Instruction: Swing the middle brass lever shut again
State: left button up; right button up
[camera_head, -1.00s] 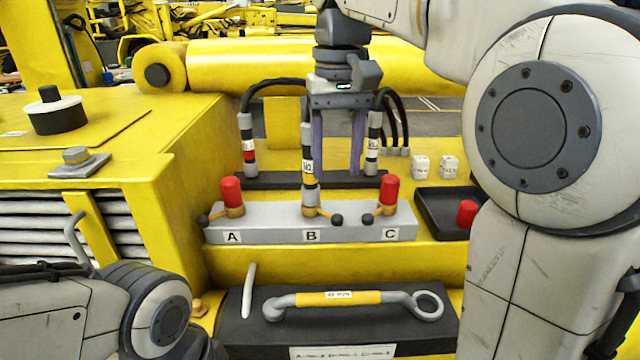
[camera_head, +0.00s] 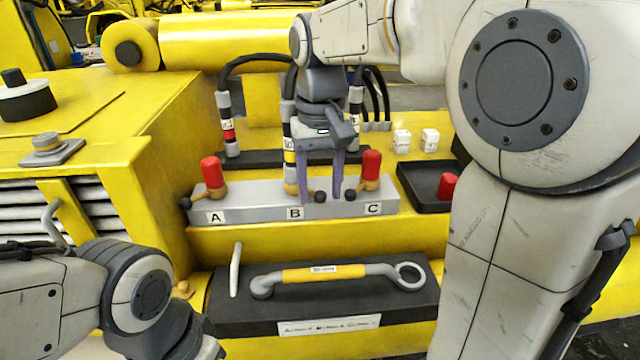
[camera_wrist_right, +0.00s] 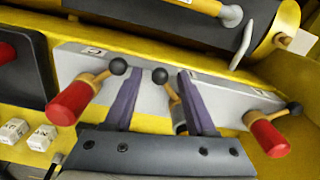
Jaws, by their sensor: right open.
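The grey valve block (camera_head: 255,206) carries labels A, B and C. The middle brass lever (camera_head: 292,188) at B has a black knob (camera_head: 320,196), and a hose end stands at its port. In the right wrist view this lever (camera_wrist_right: 174,94) ends in its knob (camera_wrist_right: 160,75), which lies between my finger tips with a gap on each side. My right gripper (camera_head: 320,196) is open, its two purple fingers pointing down over the block between B and C. My left arm shows at the lower left, but its fingers are out of view.
Red caps stand at A (camera_head: 212,172) and C (camera_head: 371,165), each with a brass lever; C's knob (camera_head: 350,195) is close beside my right finger. A black tray (camera_head: 420,196) lies to the right. A yellow-gripped wrench (camera_head: 310,274) lies in front.

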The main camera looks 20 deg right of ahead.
grip_shut()
jog(key=shift+r, duration=0.1)
dwell(1.2)
